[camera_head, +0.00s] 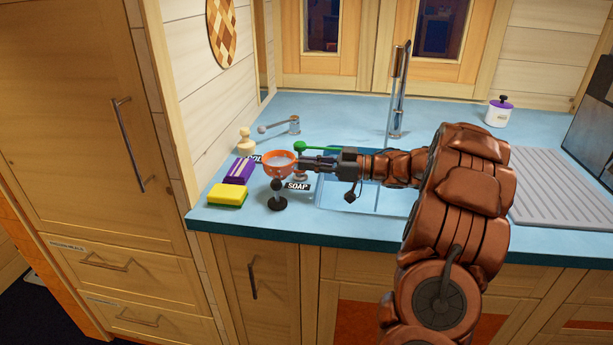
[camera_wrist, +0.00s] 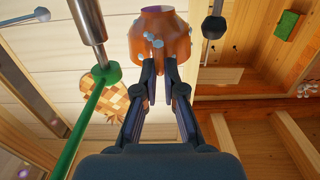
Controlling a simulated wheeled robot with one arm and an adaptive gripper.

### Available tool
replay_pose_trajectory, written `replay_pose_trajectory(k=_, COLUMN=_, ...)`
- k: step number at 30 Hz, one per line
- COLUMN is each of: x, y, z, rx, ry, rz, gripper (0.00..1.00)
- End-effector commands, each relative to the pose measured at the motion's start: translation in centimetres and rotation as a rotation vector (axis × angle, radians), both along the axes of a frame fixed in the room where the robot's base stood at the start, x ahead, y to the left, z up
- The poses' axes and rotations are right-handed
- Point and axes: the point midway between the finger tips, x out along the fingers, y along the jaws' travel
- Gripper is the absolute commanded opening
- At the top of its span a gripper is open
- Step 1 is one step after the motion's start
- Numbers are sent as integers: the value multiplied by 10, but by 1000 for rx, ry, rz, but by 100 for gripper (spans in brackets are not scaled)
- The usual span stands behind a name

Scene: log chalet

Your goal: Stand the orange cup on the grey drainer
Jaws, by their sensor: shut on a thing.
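The orange cup (camera_head: 268,169) is held at the left of the sink, over the blue counter, with its rim upward in the head view. In the wrist view the orange cup (camera_wrist: 160,25) is between the fingertips and carries pale blue spots. My gripper (camera_head: 299,163) is shut on the cup's side; it also shows in the wrist view (camera_wrist: 158,78). The grey drainer (camera_head: 565,188) is a ribbed board on the counter at the far right, apart from the cup. My arm hides part of its left side.
A purple box (camera_head: 239,171) and a yellow-green sponge (camera_head: 229,198) lie left of the cup. A black-based stand (camera_head: 277,203) is below it. A green-headed item (camera_head: 301,147) and the tall tap (camera_head: 397,95) are near the sink (camera_head: 345,205). A white pot (camera_head: 498,114) stands behind the drainer.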

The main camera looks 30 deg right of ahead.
Motion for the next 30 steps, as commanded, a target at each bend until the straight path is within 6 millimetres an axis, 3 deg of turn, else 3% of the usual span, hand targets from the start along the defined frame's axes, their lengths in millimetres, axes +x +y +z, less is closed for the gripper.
replay_pose_trajectory(k=11, x=1, y=1, z=-37, rx=0, ry=0, rz=1, gripper=0)
replay_pose_trajectory(k=23, x=1, y=1, z=-41, rx=-1, ry=-1, rz=1, gripper=0)
replay_pose_trajectory(k=24, x=0, y=1, z=-41, rx=-1, ry=0, rz=1, gripper=12)
replay_pose_trajectory(k=30, x=1, y=1, z=-41, rx=-1, ry=0, rz=1, gripper=33)
